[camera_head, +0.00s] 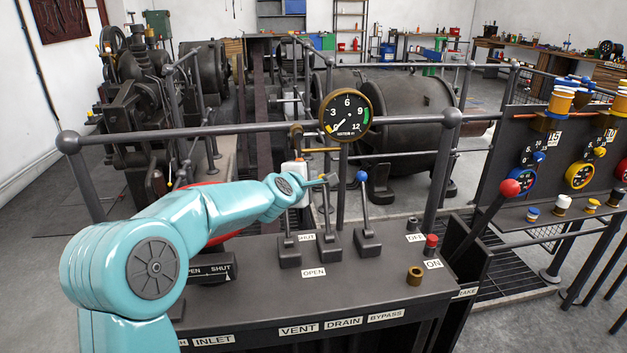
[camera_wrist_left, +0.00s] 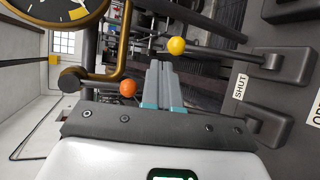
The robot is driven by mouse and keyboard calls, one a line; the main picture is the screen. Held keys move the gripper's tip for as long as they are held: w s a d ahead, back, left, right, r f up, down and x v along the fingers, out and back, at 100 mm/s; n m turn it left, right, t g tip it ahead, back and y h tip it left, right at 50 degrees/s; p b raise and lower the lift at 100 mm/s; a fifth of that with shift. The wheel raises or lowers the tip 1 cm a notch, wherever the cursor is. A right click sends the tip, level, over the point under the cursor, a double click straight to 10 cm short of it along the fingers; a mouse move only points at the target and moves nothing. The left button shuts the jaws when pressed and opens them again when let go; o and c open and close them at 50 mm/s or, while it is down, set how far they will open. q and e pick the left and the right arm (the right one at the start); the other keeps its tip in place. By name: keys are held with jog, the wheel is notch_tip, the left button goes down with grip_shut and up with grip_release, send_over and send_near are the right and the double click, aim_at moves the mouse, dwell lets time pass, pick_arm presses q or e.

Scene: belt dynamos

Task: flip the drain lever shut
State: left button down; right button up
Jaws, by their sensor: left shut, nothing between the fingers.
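The drain lever (camera_head: 327,214) is the middle of three levers on the dark console, in line with the DRAIN label (camera_head: 344,322). Its shaft rises from its base, and its top is hidden behind my left gripper in the head view. In the left wrist view a lever with a yellow knob (camera_wrist_left: 176,45), which seems to be the drain one, stands beside the fingers. My left gripper (camera_head: 331,180) is shut and empty at the height of the lever tops; it also shows in the left wrist view (camera_wrist_left: 160,84). I cannot tell whether it touches the lever. My right gripper is out of view.
The bypass lever (camera_head: 365,212) with a blue knob stands close on the right, the vent lever (camera_head: 288,228) close on the left. An orange knob (camera_wrist_left: 128,87) is beside my fingers. A gauge (camera_head: 346,114) and railing (camera_head: 250,130) stand behind. SHUT (camera_head: 307,237) and OPEN (camera_head: 314,272) labels mark the console.

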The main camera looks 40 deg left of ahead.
pick_arm(q)
jog(key=s+d+r+p, duration=0.1)
jog(key=s+r, duration=0.3)
jog(key=s, duration=0.2)
jog(key=shift+s+d+r, duration=0.15)
jog(key=shift+d+r, duration=0.05)
jog(key=shift+d, duration=0.2)
